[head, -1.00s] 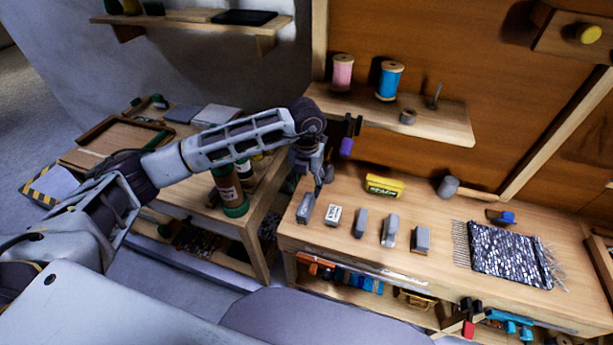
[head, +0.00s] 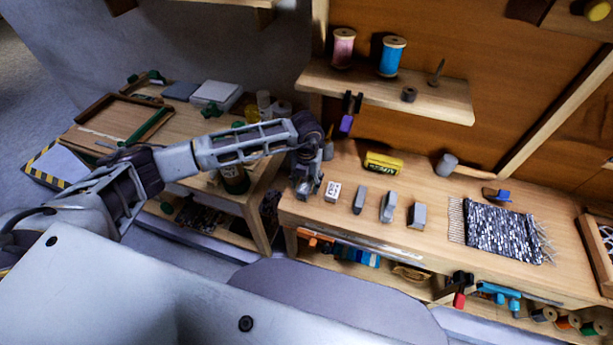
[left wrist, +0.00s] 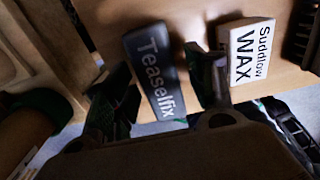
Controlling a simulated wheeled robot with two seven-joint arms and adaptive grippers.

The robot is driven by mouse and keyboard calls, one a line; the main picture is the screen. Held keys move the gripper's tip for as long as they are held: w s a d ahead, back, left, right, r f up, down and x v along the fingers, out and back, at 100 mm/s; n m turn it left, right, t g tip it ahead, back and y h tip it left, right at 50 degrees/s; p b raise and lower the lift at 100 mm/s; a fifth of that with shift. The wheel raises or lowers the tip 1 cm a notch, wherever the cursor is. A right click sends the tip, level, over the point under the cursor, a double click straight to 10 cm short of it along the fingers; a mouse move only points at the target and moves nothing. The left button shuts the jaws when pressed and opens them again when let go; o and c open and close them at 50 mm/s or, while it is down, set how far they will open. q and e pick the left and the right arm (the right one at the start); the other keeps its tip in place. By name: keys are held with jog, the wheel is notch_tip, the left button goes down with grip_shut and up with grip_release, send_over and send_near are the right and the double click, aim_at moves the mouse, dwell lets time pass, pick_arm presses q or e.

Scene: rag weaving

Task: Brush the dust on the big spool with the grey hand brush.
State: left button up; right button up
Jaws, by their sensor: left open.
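A dark grey block lettered "Teaselfix" (left wrist: 155,65) lies on the bench between my left fingers in the left wrist view. In the head view my left gripper (head: 307,188) covers most of it. The left gripper is open, one finger on each side of the block (left wrist: 160,92); I cannot tell whether they touch it. Several grey blocks, such as this one (head: 388,207), stand to its right; I cannot tell which is a brush. A blue spool (head: 392,57) and a pink spool (head: 343,48) stand on the shelf. Dust is too small to see. My right gripper is out of view.
A white wax block (head: 332,192) stands close to the right of my left gripper. A yellow box (head: 383,163), a mallet (head: 447,165) and a woven rag piece (head: 503,233) lie on the bench. The shelf (head: 445,103) overhangs its back.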

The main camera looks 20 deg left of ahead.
pick_arm(q)
jog(key=shift+f, duration=0.1)
jog(key=shift+c, duration=0.2)
jog(key=c, duration=0.9)
jog(key=o, duration=0.6)
jog(key=shift+r, duration=0.2)
jog(key=shift+c, duration=0.2)
jog(key=c, duration=0.7)
jog(key=shift+c, duration=0.5)
